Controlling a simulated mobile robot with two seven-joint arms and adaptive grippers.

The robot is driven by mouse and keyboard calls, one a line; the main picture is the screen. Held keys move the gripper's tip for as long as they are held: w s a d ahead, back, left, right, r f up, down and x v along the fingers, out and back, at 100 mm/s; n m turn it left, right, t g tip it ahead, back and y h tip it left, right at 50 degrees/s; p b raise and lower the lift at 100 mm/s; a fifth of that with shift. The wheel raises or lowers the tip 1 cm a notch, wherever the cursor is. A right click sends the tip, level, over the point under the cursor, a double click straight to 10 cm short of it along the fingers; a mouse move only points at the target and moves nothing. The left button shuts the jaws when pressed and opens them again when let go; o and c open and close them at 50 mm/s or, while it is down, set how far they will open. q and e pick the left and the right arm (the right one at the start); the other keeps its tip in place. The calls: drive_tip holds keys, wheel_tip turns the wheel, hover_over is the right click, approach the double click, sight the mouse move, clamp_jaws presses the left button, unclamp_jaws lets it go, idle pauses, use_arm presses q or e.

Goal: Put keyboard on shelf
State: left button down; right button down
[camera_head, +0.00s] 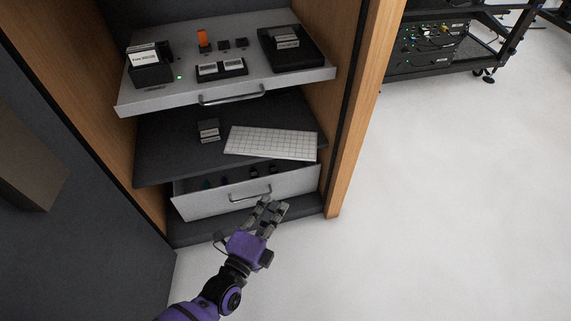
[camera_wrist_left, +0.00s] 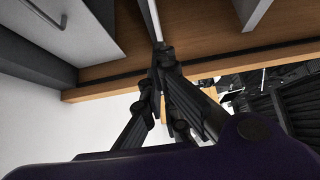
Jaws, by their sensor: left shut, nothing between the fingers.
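The white keyboard (camera_head: 270,143) lies on the dark middle shelf (camera_head: 165,145) of the wooden cabinet, towards its right side. Its front edge is near the shelf's front edge. My left gripper (camera_head: 272,204) is in front of the cabinet, below the keyboard and close to the lower drawer's handle, apart from the keyboard. In the left wrist view its fingers (camera_wrist_left: 163,50) come together at the tips with nothing between them. The keyboard cannot be clearly made out in the wrist view. My right gripper is not in view.
A lower drawer (camera_head: 295,185) stands partly open beneath the shelf. A small grey device (camera_head: 208,131) sits left of the keyboard. Above, a pulled-out grey tray (camera_head: 165,99) carries several devices. A black equipment rack (camera_head: 430,50) stands at the back right. The white floor at right is clear.

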use_arm(q)
drive_tip(key=a+b+x, duration=0.1)
drive_tip(key=b+x, duration=0.2)
drive_tip(key=x, duration=0.3)
drive_tip(key=w+a+b+x, duration=0.1)
drive_tip(key=b+x, duration=0.2)
drive_tip(key=x, duration=0.3)
drive_tip(key=shift+w+a, duration=0.2)
drive_tip(key=shift+w, duration=0.05)
